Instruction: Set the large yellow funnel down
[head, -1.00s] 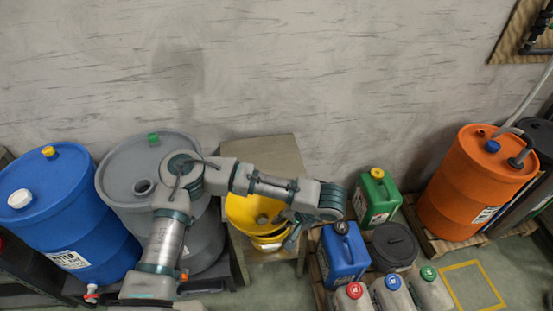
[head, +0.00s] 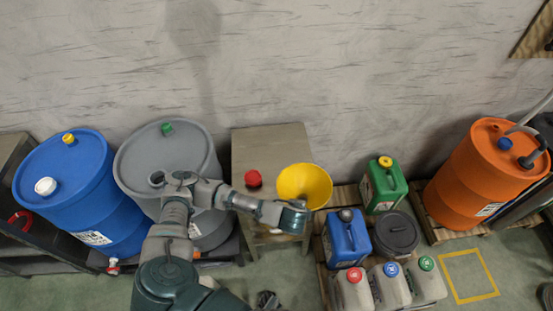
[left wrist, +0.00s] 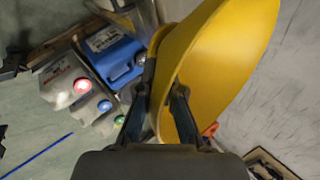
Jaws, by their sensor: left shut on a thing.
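The large yellow funnel (head: 305,185) is in my left gripper (head: 296,208), held in the air by the right side of a small side table (head: 270,142). In the head view its wide mouth faces up and toward me. In the left wrist view the funnel (left wrist: 215,60) fills the upper middle, tilted, and my left gripper (left wrist: 162,95) is shut on its lower edge. The fingers hide part of that edge. A dark part at the bottom edge of the head view may be my right gripper (head: 267,300); its jaws are unclear.
A red cap (head: 253,178) sits on the side table, whose back is bare. A grey drum (head: 165,150) and a blue drum (head: 68,190) stand left. A blue canister (head: 347,240), a green canister (head: 383,187) and a dark bucket (head: 397,235) stand right.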

